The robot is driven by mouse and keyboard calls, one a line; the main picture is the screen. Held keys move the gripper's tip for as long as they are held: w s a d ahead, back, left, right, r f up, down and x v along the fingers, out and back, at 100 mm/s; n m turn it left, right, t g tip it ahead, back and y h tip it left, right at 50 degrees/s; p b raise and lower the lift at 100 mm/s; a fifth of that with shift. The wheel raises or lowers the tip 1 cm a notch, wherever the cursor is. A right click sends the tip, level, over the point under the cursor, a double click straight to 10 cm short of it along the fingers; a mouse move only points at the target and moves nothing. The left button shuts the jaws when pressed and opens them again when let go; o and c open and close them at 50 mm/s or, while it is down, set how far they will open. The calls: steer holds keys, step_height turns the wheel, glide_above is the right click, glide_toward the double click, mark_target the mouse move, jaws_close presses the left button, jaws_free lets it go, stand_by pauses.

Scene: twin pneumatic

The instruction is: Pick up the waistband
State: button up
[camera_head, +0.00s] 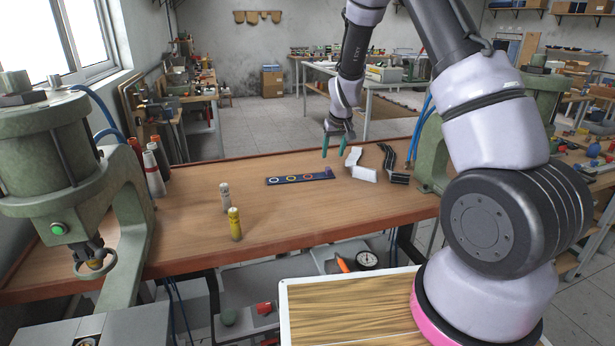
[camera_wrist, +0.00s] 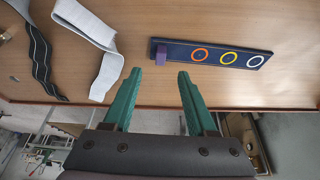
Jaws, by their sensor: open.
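Two strips lie on the wooden table. One is a white folded band (camera_head: 360,166), also in the wrist view (camera_wrist: 88,30); the other is a black band with pale lines (camera_head: 393,165), at the far left of the wrist view (camera_wrist: 40,60). I cannot tell for sure which is the waistband. My gripper (camera_head: 334,153) points down near the table's far edge, left of the white band in the head view. Its green fingers are apart with nothing between them, as the wrist view (camera_wrist: 159,75) shows. It touches neither band.
A dark board with coloured rings (camera_head: 300,178) and a purple block (camera_head: 328,171) lies left of the bands. A grey cylinder (camera_head: 225,196) and a yellow one (camera_head: 235,224) stand nearer. Green presses (camera_head: 60,150) flank the table. The front right tabletop is clear.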

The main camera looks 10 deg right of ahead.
mark_target(329, 168)
steer(key=x, duration=0.8)
steer(key=shift+w+a, duration=0.1)
steer(key=shift+w, duration=0.1)
jaws_close()
